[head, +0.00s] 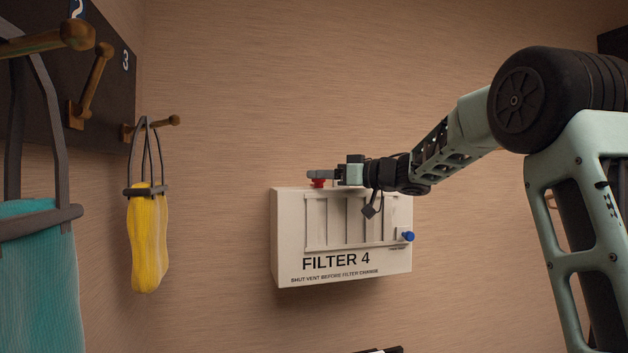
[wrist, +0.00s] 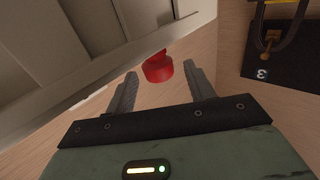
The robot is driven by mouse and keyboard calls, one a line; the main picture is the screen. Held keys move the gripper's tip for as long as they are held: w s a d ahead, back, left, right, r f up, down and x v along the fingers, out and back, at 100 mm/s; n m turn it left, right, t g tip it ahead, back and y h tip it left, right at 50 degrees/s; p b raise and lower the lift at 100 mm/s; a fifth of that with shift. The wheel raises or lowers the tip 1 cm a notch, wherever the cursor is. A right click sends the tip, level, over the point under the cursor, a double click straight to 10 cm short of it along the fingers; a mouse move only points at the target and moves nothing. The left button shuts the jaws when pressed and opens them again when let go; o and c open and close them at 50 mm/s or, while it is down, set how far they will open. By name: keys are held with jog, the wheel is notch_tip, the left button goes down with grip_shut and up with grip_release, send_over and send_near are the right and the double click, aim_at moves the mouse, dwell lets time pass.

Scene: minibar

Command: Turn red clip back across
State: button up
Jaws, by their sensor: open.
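The red clip (head: 318,183) sits at the top left of the white filter box (head: 283,240), partly hidden in the head view by my gripper (head: 322,174). In the wrist view the red clip (wrist: 158,68) shows a round body with a raised tab, close to the box's edge (wrist: 95,85). My gripper (wrist: 162,85) is open, with one finger on each side of the clip and the clip a little beyond the fingertips. I cannot tell whether a finger touches it.
A yellow bag (head: 148,240) and a teal bag (head: 40,280) hang from wooden pegs at the left, on a dark board (head: 115,95). The wall around the box is bare.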

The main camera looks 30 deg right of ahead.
jog(key=b+v, duration=0.4)
jog(key=v, duration=0.9)
jog(key=shift+s+d, duration=0.3)
